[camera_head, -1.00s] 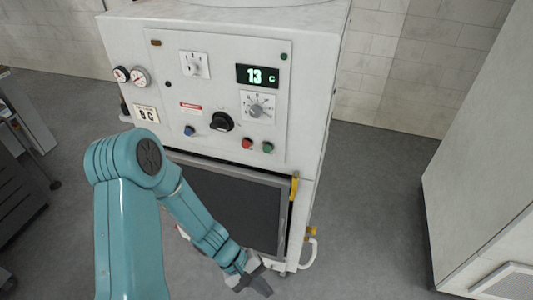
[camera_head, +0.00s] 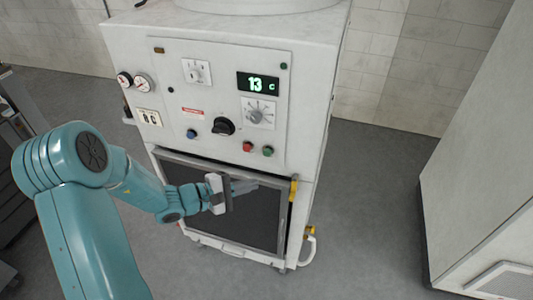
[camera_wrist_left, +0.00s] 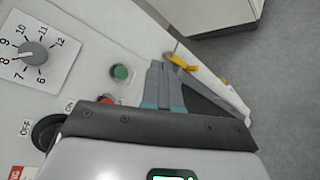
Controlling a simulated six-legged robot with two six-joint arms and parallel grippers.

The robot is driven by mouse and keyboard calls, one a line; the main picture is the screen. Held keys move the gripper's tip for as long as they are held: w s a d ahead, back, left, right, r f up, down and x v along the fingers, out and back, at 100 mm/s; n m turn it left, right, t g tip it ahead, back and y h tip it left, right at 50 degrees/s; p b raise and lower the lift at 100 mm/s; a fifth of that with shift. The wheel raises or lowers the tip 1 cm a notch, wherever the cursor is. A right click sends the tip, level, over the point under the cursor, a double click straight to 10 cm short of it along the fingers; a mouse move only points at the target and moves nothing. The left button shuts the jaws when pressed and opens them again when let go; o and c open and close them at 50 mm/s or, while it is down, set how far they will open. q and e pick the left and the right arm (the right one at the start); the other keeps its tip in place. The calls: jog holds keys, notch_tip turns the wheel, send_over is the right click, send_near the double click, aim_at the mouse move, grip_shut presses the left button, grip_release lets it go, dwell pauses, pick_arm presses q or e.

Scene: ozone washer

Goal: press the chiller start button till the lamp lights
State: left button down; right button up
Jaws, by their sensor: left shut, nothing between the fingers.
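The white chiller's control panel (camera_head: 215,100) faces me in the head view. A green button (camera_head: 268,151) sits low on its right side, just right of a red button (camera_head: 247,146). Both also show in the wrist view, the green one (camera_wrist_left: 120,72) clear and the red one (camera_wrist_left: 106,99) partly covered by my wrist. A small dark green lamp (camera_head: 284,66) at the panel's upper right looks unlit. My left gripper (camera_head: 254,184) is shut and empty, below the buttons and apart from them, in front of the dark lower panel. My right gripper is out of view.
A black knob (camera_head: 223,126) and a numbered dial (camera_head: 258,112) are close to the buttons. The display (camera_head: 258,83) reads 13 C. A yellow handle (camera_head: 294,190) is at the lower panel's right edge. A white cabinet (camera_head: 480,180) stands right, with open floor between.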

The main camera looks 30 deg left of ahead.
aim_at(267, 153)
pick_arm(q)
jog(key=shift+w, duration=0.1)
jog(key=w+a+p, duration=0.1)
jog(key=w+a, duration=0.1)
jog(key=w, duration=0.6)
jog(key=shift+w, duration=0.2)
jog(key=shift+f, duration=0.1)
dwell(1.8)
jog(key=shift+w+a+b, duration=0.1)
jog(key=shift+w+b, duration=0.2)
jog(key=shift+w, duration=0.1)
